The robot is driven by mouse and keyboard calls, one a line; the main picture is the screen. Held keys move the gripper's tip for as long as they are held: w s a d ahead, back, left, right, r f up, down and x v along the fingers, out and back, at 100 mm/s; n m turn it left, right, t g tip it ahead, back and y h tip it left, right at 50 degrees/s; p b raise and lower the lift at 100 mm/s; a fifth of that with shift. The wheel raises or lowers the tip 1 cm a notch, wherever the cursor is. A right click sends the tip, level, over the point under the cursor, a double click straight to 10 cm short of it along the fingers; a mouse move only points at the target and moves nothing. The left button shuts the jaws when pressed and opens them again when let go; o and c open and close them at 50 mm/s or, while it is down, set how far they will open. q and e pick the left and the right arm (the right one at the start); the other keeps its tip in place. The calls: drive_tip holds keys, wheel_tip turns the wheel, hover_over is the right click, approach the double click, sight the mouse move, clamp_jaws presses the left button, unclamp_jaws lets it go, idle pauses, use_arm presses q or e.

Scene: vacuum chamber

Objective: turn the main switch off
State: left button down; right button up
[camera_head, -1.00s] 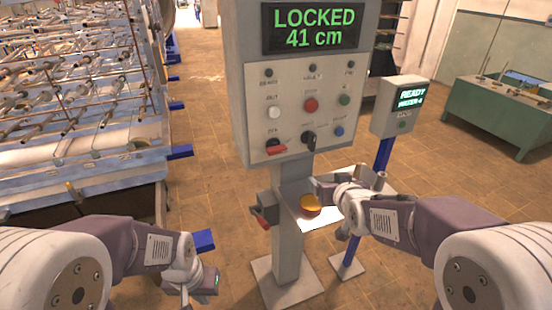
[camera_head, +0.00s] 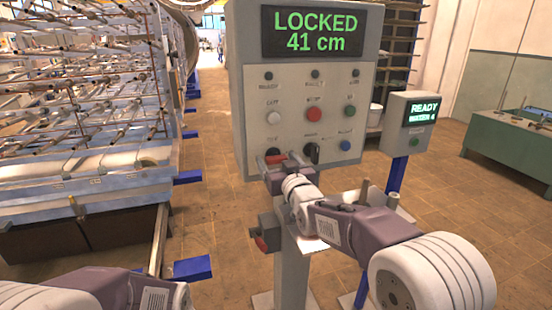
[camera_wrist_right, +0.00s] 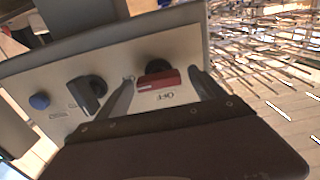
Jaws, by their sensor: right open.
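A rotary switch with a red handle (camera_head: 276,159) is at the lower left of the grey control panel; its handle lies roughly level. In the right wrist view the red handle (camera_wrist_right: 158,79) has a dark round hub and an "OFF" label beside it. My right gripper (camera_head: 271,164) is open in front of this switch, partly covering it in the head view. In the right wrist view its fingers (camera_wrist_right: 163,92) stand on either side of the handle; whether they touch it I cannot tell. My left forearm shows at the bottom left, its gripper outside the picture.
The panel (camera_head: 245,120) also carries a black selector (camera_head: 311,151), a red button (camera_head: 314,114) and other buttons close by. Its display (camera_head: 312,32) reads "LOCKED 41 cm". A red lever (camera_head: 261,243) is on a side box below. A smaller post reads "READY" (camera_head: 423,111).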

drive_tip(key=shift+w+a, duration=0.15)
drive_tip(key=shift+w, duration=0.45)
drive_tip(key=c, duration=1.4)
drive_tip(key=shift+o, duration=0.2)
drive_tip(key=n+b, duration=0.2)
drive_tip(key=n, duration=0.2)
drive_tip(key=n+b, duration=0.1)
drive_tip(key=n, duration=0.3)
drive_tip(key=shift+a+f+n, duration=0.1)
drive_tip(key=shift+a+n, duration=0.05)
drive_tip(key=shift+n, duration=0.15)
drive_tip(key=n+b, duration=0.1)
drive_tip(key=n, duration=0.3)
drive_tip(key=shift+n, duration=0.3)
drive_tip(key=n, duration=0.4)
drive_tip(key=shift+f+n, duration=0.1)
drive_tip(key=shift+n, duration=0.2)
